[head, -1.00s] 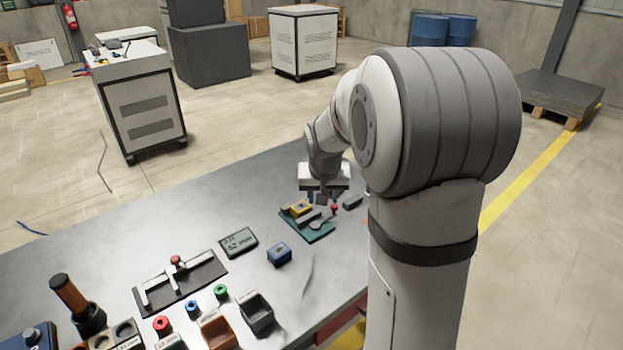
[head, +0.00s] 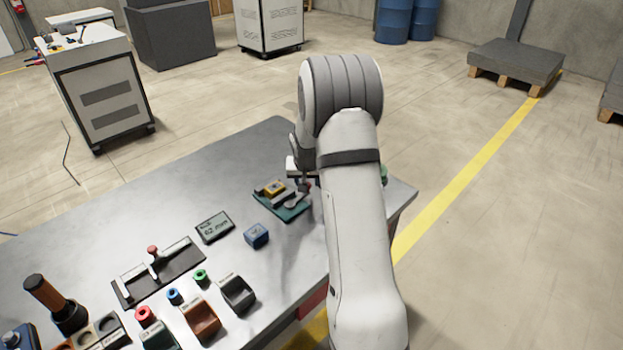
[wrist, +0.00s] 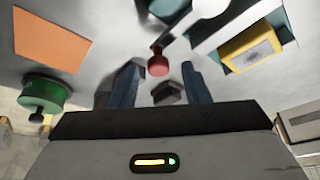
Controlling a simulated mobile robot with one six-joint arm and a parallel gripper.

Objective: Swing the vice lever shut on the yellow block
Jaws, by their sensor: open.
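The vice has a teal base (head: 289,212) and stands near the far right part of the bench. The yellow block (head: 275,187) sits in it and also shows at upper right in the wrist view (wrist: 250,51). The lever's red knob (wrist: 158,63) shows in the wrist view between the fingertips of my gripper (wrist: 159,70). The fingers are open, one on each side of the knob; I cannot tell whether either touches it.
A dark block (wrist: 168,93) lies beyond the knob between the fingers. A green round part (wrist: 42,92) and an orange patch (wrist: 50,35) are at left in the wrist view. In the head view a blue block (head: 256,235) and a display (head: 214,227) stand left of the vice.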

